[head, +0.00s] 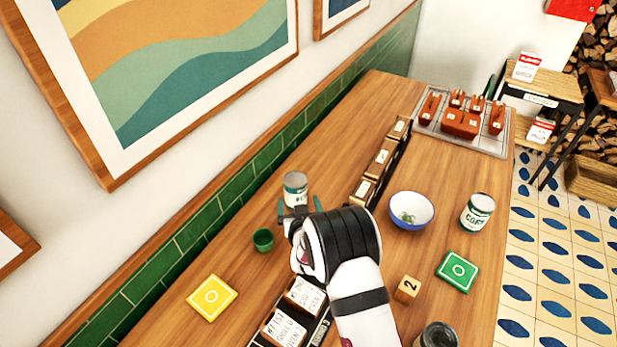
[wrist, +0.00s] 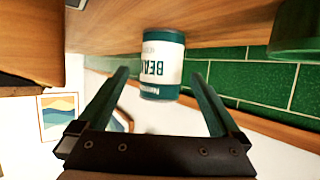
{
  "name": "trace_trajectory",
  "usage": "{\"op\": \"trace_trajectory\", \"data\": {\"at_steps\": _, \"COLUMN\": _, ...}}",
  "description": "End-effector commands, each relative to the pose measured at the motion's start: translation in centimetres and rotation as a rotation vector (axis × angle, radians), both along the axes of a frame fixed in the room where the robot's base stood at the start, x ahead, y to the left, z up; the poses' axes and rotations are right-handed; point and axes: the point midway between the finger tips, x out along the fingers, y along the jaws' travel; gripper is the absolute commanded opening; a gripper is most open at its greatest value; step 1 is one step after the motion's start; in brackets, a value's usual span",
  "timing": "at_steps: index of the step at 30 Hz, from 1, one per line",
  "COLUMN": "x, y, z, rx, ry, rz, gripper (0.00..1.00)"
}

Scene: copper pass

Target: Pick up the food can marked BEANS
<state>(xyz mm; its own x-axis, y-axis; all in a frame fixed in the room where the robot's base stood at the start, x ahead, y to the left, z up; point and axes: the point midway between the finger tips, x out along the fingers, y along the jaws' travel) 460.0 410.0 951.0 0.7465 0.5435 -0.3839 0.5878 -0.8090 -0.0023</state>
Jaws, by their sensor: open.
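The BEANS can (head: 295,186) stands upright on the wooden counter near the green-tiled wall, with a white label and dark green bands. In the wrist view the can (wrist: 162,62) appears upside down, with "BEA" readable on its label. My gripper (head: 299,207) is open, with its green fingers just in front of the can. In the wrist view its fingers point toward the can, one to each side, with visible gaps; I cannot tell whether the tips reach past its near face. My wrist hides part of the counter in the head view.
A green cup (head: 263,240) stands close to the left of my gripper. A row of wooden boxes (head: 381,163) and a bowl (head: 411,211) are to the right. Another can (head: 477,212), apparently CORN, stands farther right. A yellow tile (head: 212,297) lies at the front left.

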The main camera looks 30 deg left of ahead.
Motion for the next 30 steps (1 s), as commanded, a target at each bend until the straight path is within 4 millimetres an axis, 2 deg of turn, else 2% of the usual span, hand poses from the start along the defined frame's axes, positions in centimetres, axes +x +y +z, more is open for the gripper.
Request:
{"op": "trace_trajectory", "data": {"at_steps": 12, "x": 4.6, "y": 3.7, "z": -2.5, "rx": 0.000, "ry": -0.004, "rz": 0.001, "gripper": 1.00}}
{"op": "trace_trajectory", "data": {"at_steps": 20, "x": 5.0, "y": 4.0, "z": -2.6, "rx": -0.002, "ry": -0.002, "rz": 0.001, "gripper": 1.00}}
{"op": "trace_trajectory", "data": {"at_steps": 30, "x": 5.0, "y": 3.9, "z": -2.6, "rx": -0.002, "ry": -0.003, "rz": 0.000, "gripper": 0.39}}
